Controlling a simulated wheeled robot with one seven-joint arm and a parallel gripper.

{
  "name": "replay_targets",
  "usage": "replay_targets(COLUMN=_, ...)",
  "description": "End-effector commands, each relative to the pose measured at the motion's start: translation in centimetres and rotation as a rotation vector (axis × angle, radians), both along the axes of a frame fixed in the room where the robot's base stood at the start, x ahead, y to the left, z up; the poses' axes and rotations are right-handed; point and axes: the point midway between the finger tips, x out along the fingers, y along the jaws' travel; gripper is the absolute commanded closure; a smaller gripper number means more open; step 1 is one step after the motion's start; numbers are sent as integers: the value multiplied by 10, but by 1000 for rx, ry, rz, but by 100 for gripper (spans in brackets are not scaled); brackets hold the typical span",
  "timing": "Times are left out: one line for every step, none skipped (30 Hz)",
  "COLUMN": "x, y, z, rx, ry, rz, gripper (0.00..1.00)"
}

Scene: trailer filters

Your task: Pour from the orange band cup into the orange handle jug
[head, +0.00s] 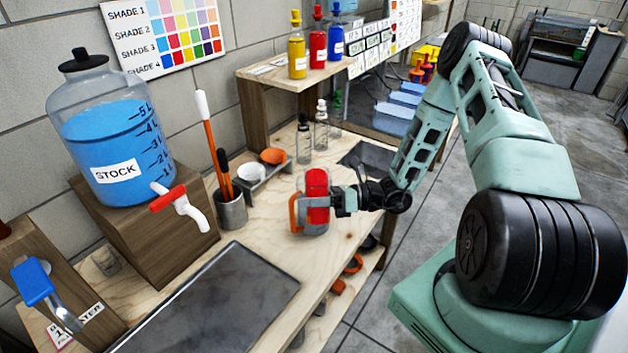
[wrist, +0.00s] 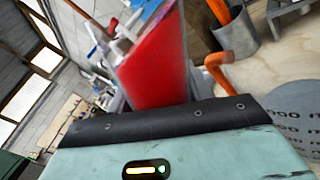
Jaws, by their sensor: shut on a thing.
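My gripper (head: 334,201) is shut on a vessel filled with red, which I take to be the orange band cup (head: 317,181). The cup looks close to upright; its band is not clear behind the fingers. In the wrist view the red cup (wrist: 152,70) fills the middle, just beyond the gripper. The clear orange handle jug (head: 312,231) is directly behind or below the cup, with its handle on the left. Its orange handle (wrist: 228,66) is right of the cup in the wrist view. The cup overlaps the jug, so I cannot tell their gap or what the jug holds.
A blue stock bottle (head: 118,140) with a tap stands on a wooden block at left. A holder with orange-handled tools (head: 231,208) and small bowls (head: 272,156) stand left of the jug. Small bottles (head: 303,140) are behind. A dark tray (head: 215,305) lies in front.

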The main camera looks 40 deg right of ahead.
Motion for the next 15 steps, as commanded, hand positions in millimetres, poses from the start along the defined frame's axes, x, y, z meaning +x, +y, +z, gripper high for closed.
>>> replay_targets(x=0, y=0, z=2, rx=3, ry=2, rz=0, gripper=80)
replay_targets(x=1, y=0, z=2, rx=4, ry=4, rz=0, gripper=80)
replay_targets(x=1, y=0, z=3, rx=6, ry=7, rz=0, gripper=80)
replay_targets(x=1, y=0, z=3, rx=7, ry=10, rz=0, gripper=80)
replay_targets(x=1, y=0, z=3, rx=8, ry=11, rz=0, gripper=80)
replay_targets(x=1, y=0, z=4, rx=10, ry=14, rz=0, gripper=80)
replay_targets(x=1, y=-1, z=4, rx=11, ry=16, rz=0, gripper=80)
replay_targets(x=1, y=-1, z=5, rx=12, ry=17, rz=0, gripper=80)
replay_targets(x=1, y=-1, z=5, rx=13, ry=20, rz=0, gripper=80)
replay_targets(x=1, y=-1, z=5, rx=15, ry=22, rz=0, gripper=80)
replay_targets(x=2, y=-1, z=6, rx=16, ry=23, rz=0, gripper=80)
replay_targets(x=2, y=-1, z=6, rx=18, ry=27, rz=0, gripper=80)
replay_targets(x=2, y=-1, z=7, rx=19, ry=28, rz=0, gripper=80)
replay_targets(x=2, y=-1, z=7, rx=20, ry=31, rz=0, gripper=80)
replay_targets(x=2, y=-1, z=8, rx=22, ry=34, rz=0, gripper=80)
